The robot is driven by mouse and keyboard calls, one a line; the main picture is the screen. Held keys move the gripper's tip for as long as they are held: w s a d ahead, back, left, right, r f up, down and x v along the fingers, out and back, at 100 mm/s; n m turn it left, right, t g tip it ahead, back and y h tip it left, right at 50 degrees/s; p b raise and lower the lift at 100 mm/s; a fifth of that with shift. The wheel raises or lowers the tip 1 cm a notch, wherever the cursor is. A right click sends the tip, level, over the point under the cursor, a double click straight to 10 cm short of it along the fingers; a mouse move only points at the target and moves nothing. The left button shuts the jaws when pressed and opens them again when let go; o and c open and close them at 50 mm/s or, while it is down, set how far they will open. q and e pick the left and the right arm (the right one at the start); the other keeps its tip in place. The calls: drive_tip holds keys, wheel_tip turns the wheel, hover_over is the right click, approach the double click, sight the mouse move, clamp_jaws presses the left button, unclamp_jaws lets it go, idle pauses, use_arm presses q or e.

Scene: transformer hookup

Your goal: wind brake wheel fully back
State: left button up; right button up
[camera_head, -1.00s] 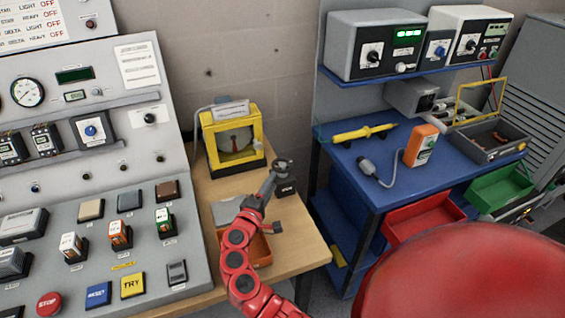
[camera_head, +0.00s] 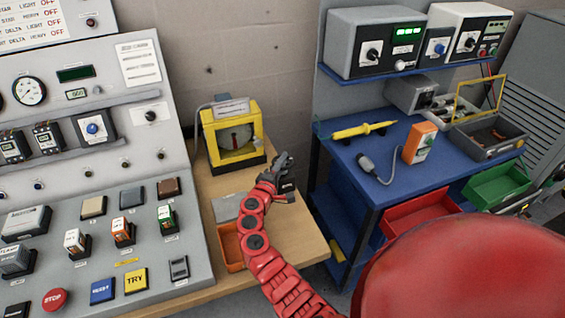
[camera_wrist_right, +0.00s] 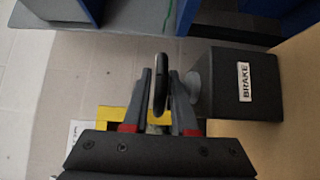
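The brake wheel (camera_wrist_right: 160,82) is a dark ring seen edge-on in the right wrist view. It sits on a grey hub at the side of a dark box labelled BRAKE (camera_wrist_right: 243,85). My right gripper (camera_wrist_right: 160,95) has one finger on each side of the wheel's rim, with narrow gaps showing, so it looks open around it. In the head view my right gripper (camera_head: 281,163) is at the brake box (camera_head: 287,186) on the wooden table, and it largely hides the wheel there. My left gripper is not in view.
A yellow-framed meter (camera_head: 233,138) stands behind on the wooden table (camera_head: 290,235). An orange tray (camera_head: 231,250) lies by my right arm. A sloped control panel (camera_head: 195,235) is at left, and a blue bench (camera_head: 350,165) with tools is at right.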

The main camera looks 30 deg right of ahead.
clamp_jaws()
drive_tip(key=shift+t, duration=0.3)
drive_tip(key=shift+n+t+y, duration=0.5)
drive_tip(key=shift+n, duration=0.1)
drive_tip(key=shift+s+n+t+y+p, duration=0.1)
drive_tip(key=shift+n+t+y+p, duration=0.3)
drive_tip(key=shift+n+t+y, duration=1.9)
drive_tip(key=shift+n+y, duration=0.1)
drive_tip(key=shift+y, duration=0.5)
